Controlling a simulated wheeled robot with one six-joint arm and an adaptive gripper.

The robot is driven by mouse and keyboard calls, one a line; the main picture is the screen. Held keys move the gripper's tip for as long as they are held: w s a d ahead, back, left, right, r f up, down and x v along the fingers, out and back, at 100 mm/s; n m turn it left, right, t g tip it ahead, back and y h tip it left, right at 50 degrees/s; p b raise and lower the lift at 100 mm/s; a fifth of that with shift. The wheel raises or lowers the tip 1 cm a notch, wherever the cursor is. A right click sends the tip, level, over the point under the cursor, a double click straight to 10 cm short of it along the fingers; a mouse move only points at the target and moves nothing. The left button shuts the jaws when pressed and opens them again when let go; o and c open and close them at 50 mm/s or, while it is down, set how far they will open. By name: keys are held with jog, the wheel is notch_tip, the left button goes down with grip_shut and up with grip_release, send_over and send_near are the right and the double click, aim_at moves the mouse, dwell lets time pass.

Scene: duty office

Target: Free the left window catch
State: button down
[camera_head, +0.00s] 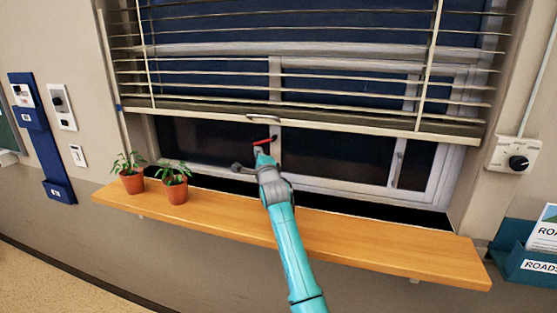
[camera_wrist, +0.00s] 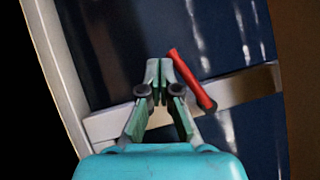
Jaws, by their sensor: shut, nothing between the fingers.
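A red lever (camera_head: 263,140), which looks like the left window catch, shows at the middle upright of the window, just under the blind. It also shows in the wrist view (camera_wrist: 190,78) as a slanting red bar beside my fingertips, with its lower end near a pale frame bar. My gripper (camera_head: 261,151) reaches up over the sill to just below the lever. In the wrist view my gripper (camera_wrist: 158,70) has its fingertips together, with nothing between them. The lever lies outside the fingers, to their right; I cannot tell whether they touch it.
A slatted blind (camera_head: 300,122) hangs partly lowered above my gripper, with a small handle on its bottom rail. Two potted plants (camera_head: 174,190) stand on the left of the wooden sill (camera_head: 380,240). The sill's right half is clear. A grey handle (camera_head: 396,163) is on the right pane.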

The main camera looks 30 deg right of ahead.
jog(key=shift+s, duration=0.15)
jog(key=v, duration=1.1)
jog(key=shift+s+a, duration=0.2)
jog(key=shift+s, duration=0.15)
